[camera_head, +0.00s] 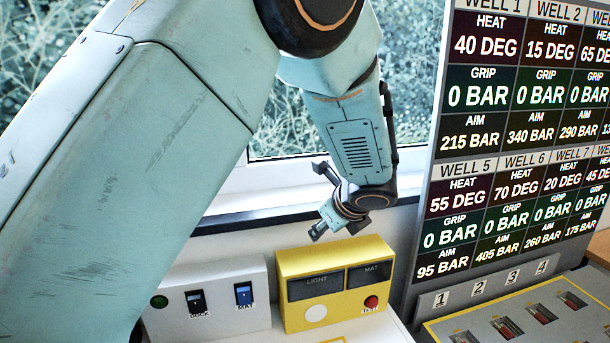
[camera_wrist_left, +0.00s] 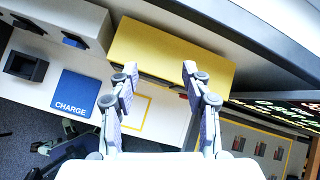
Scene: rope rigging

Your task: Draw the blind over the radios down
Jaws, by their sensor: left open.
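My left gripper (camera_head: 322,203) is in front of the window sill, above the yellow box (camera_head: 332,318). Its fingers are apart with nothing between them. In the left wrist view the two fingers of this gripper (camera_wrist_left: 160,72) point at the yellow box (camera_wrist_left: 170,50), with open space between the tips. No blind, blind cord or radio can be made out in either view. A window (camera_head: 410,60) fills the back, partly hidden by my left arm. My right gripper is in neither view.
A grey switch box (camera_head: 222,275) stands left of the yellow box, which has LIGHT and MAT panels. A tall readout board (camera_head: 428,190) stands to the right, above a slotted panel (camera_head: 450,328). A blue CHARGE pad (camera_wrist_left: 75,92) lies on the white top.

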